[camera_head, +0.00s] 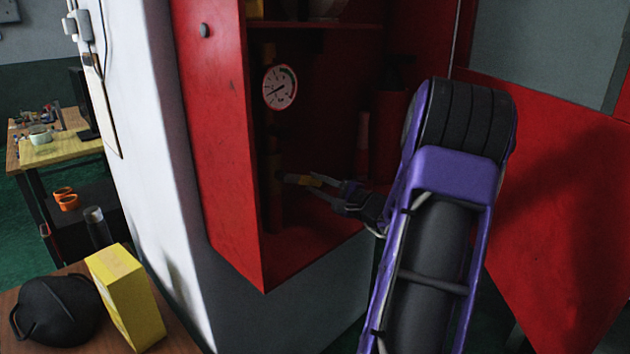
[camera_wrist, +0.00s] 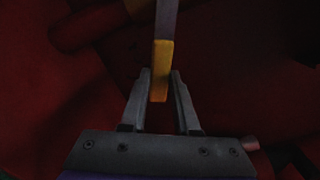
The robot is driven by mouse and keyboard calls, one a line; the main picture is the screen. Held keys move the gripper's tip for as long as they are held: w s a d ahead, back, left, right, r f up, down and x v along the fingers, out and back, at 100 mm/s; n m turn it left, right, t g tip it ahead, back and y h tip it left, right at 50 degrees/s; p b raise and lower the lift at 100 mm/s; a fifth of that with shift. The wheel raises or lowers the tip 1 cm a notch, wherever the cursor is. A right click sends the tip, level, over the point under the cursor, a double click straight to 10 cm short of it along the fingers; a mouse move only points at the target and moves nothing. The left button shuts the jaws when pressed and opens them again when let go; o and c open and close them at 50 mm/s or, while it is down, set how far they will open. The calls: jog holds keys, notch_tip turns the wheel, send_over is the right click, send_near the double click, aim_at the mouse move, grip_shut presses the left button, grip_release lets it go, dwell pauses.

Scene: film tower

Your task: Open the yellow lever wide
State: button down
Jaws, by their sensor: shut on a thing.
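The yellow lever (camera_head: 303,180) is inside the red cabinet, low down, below the round gauge. It sticks out sideways from a dark upright pipe (camera_head: 272,190). My gripper (camera_head: 331,188) reaches in from the right and its fingers meet the lever's yellow end. In the wrist view the yellow end of the lever (camera_wrist: 160,70) lies between the two fingers of my gripper (camera_wrist: 159,88), with a grey shank running up from it. The fingers are shut on this end. The lever's pivot is dark and hard to make out.
The red cabinet (camera_head: 222,140) has its door (camera_head: 560,200) open on the right. A white gauge (camera_head: 280,87) sits above the lever. A workbench (camera_head: 62,150) is farther back.

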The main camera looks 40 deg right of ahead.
jog(key=a+f+m, duration=0.1)
jog(key=m, duration=0.1)
jog(key=a+f+m, duration=0.1)
jog(key=m, duration=0.1)
jog(key=a+f+m, duration=0.1)
jog(key=f+m, duration=0.1)
jog(key=shift+s+a, duration=0.2)
jog(key=shift+a, duration=0.05)
jog(key=a+m+p, duration=0.1)
jog(key=m, duration=0.1)
jog(key=a+f+m, duration=0.1)
jog(key=shift+s+a+m+p, duration=0.1)
jog(key=shift+a+m+p, duration=0.2)
jog(key=shift+m+p, duration=0.1)
jog(key=shift+a+f+m+p, duration=0.15)
jog(key=shift+a+m+p, duration=0.25)
jog(key=shift+a+m, duration=0.3)
jog(key=shift+a+f+m+p, duration=0.15)
jog(key=shift+a+m+p, duration=0.3)
jog(key=shift+m, duration=0.35)
jog(key=shift+s+a, duration=0.1)
jog(key=c, duration=0.6)
grip_release()
jog(key=shift+c, duration=0.2)
